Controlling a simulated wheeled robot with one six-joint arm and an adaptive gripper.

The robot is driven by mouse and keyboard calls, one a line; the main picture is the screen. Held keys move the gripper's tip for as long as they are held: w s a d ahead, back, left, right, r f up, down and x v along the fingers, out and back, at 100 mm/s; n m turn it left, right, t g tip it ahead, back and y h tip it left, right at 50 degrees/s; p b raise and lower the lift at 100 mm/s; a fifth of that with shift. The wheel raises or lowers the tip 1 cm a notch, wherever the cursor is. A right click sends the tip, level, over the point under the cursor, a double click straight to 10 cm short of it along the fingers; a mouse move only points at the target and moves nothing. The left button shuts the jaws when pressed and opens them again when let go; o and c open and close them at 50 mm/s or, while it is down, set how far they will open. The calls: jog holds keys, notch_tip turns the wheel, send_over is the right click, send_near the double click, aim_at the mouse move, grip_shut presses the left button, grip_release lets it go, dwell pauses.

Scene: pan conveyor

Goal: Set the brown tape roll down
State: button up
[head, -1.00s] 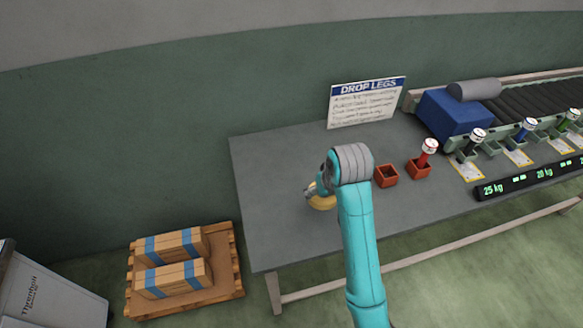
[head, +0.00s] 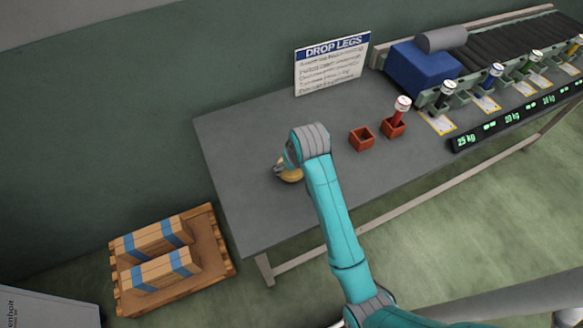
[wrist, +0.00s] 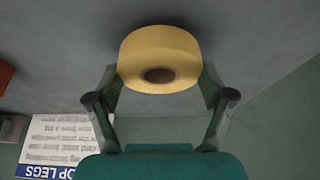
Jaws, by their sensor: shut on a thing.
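The tape roll (wrist: 160,48) is yellowish with a brown core. In the wrist view it sits between the two fingers of my gripper (wrist: 160,88), which is shut on it from both sides. In the head view the tape roll (head: 291,177) shows partly behind my arm, at the left part of the grey table (head: 235,150). My gripper (head: 281,170) is mostly hidden there by my wrist. I cannot tell whether the roll touches the table top.
Two small red boxes, one empty (head: 361,139) and one holding a red-handled tool (head: 401,108), stand right of my arm. A "DROP LEGS" sign (head: 332,65) stands at the back. A blue block (head: 420,72) is by the conveyor (head: 500,48). Table around the roll is clear.

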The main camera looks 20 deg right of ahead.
jog(key=shift+f, duration=1.1)
jog(key=shift+f, duration=0.1)
jog(key=o, duration=1.1)
jog(key=v, duration=1.2)
